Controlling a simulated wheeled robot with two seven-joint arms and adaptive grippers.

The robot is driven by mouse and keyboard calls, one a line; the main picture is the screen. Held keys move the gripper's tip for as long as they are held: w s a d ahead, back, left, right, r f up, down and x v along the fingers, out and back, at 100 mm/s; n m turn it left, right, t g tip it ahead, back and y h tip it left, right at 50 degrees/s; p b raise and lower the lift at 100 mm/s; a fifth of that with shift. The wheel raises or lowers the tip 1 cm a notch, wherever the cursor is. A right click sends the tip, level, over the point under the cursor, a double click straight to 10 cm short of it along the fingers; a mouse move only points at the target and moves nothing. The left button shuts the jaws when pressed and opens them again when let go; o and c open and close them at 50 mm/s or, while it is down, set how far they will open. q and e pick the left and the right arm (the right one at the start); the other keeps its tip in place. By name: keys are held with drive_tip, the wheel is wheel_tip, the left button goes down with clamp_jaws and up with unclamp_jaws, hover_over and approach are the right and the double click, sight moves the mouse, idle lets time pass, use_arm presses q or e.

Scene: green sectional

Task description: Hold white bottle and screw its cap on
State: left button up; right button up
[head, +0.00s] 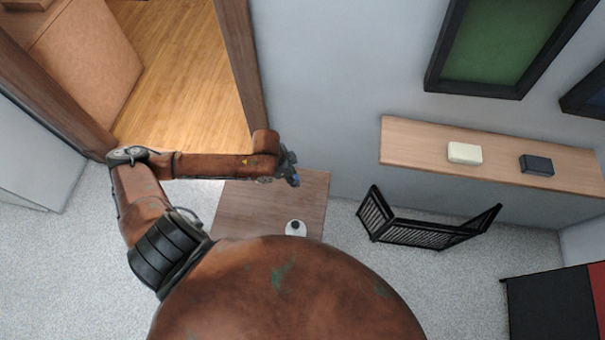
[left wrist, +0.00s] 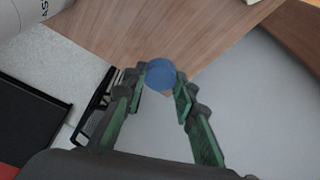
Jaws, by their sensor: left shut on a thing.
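The white bottle (head: 295,228) stands on the small wooden table, close to its near edge. Seen from above, it is round and white with a dark spot on top, and no cap shows on it. Part of the bottle with dark lettering also shows in the left wrist view (left wrist: 22,14), cut off by the corner. My left gripper (head: 292,179) is shut on the round blue cap (left wrist: 160,75), gripped between the fingertips. It holds the cap beyond the bottle, near the table's far side, apart from the bottle. My right gripper is not in view.
The wooden table (head: 245,208) is otherwise bare where it shows. A black folding rack (head: 420,232) stands to its right on the carpet. A wall shelf (head: 405,142) carries a cream box (head: 465,153) and a black box (head: 537,165). A doorway opens at the upper left.

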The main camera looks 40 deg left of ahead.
use_arm(q)
drive_tip(key=shift+s+a+r+p, duration=0.2)
drive_tip(key=shift+s+a+r, duration=0.05)
drive_tip(key=shift+s, duration=0.35)
drive_tip(key=shift+s+a+r+p, duration=0.15)
drive_tip(key=shift+s+a+r, duration=0.15)
drive_tip(key=shift+s, duration=0.25)
drive_tip(key=shift+s+a+r+p, duration=0.2)
drive_tip(key=shift+s+r, duration=0.05)
drive_tip(key=shift+s, duration=0.35)
drive_tip(key=w+d+r+n, duration=0.2)
drive_tip(key=w+d+r, duration=0.1)
drive_tip(key=r, duration=0.4)
drive_tip(key=w+d+r+n+y, duration=0.1)
drive_tip(key=w+d+r+n, duration=0.2)
drive_tip(key=r, duration=0.5)
drive_tip(key=w+d+r+n+y, duration=0.1)
drive_tip(key=w+d+r+n, duration=0.2)
drive_tip(key=d+r, duration=0.2)
drive_tip(key=shift+w+d+r+t, duration=0.15)
drive_tip(key=shift+w+r+t, duration=0.25)
drive_tip(key=shift+r, duration=1.1)
